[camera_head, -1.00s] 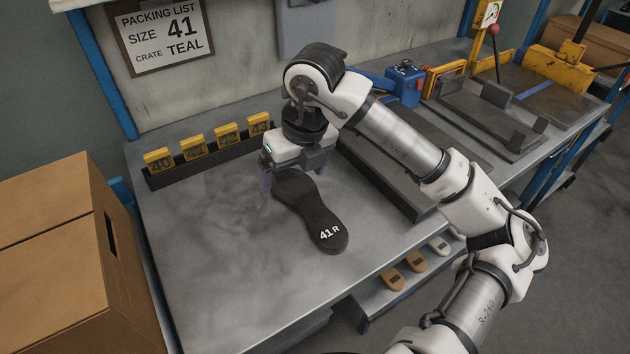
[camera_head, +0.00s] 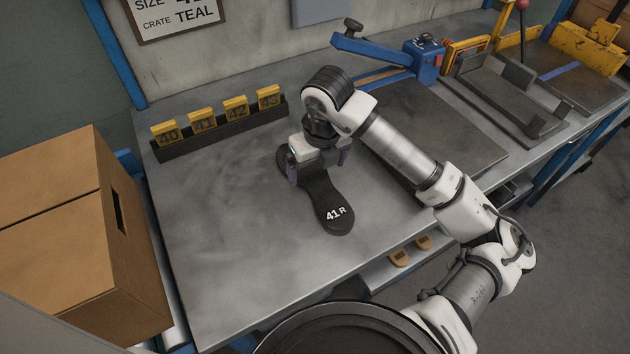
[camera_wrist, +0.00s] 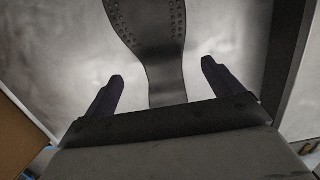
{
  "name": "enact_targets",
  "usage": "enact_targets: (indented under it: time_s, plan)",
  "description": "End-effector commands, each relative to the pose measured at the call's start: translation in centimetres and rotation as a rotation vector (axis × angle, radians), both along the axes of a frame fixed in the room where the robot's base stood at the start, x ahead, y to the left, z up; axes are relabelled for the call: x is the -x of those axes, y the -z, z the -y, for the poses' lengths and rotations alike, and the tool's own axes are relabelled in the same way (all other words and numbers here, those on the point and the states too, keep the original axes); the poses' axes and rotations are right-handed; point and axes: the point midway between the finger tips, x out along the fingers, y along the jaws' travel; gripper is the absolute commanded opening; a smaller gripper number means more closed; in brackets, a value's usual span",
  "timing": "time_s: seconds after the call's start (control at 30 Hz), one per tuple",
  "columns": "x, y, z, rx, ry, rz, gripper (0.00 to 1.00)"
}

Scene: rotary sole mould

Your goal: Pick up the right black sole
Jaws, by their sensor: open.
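The black sole marked 41 R (camera_head: 330,203) lies flat on the grey metal table (camera_head: 225,245). In the head view its marked end points towards the front and my gripper covers part of its far half. My gripper (camera_head: 319,172) is open, with one finger on each side of the sole. In the wrist view the sole (camera_wrist: 155,45) runs up the middle between the two apart fingers of my gripper (camera_wrist: 163,85). One end of the sole is hidden behind the gripper body there. I cannot tell how high the fingertips are above the table.
A rack (camera_head: 222,130) with yellow tags 40 to 43 stands at the back left. A cardboard box (camera_head: 75,240) is at the left. A dark flat plate (camera_head: 440,130) and a blue clamp device (camera_head: 424,62) are at the right. The table's front left is clear.

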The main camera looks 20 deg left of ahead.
Motion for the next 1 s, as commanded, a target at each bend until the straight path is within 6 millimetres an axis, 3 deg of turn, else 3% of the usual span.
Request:
enact_targets:
  time_s: [0.3,0.6,1.0]
  plan:
    - [-0.3,3.8,-0.1,-0.003,0.002,-0.004,0.92]
    - [-0.4,4.5,-0.2,-0.001,0.000,-0.001,0.92]
    - [-0.4,4.5,-0.1,-0.001,0.000,-0.001,0.41]
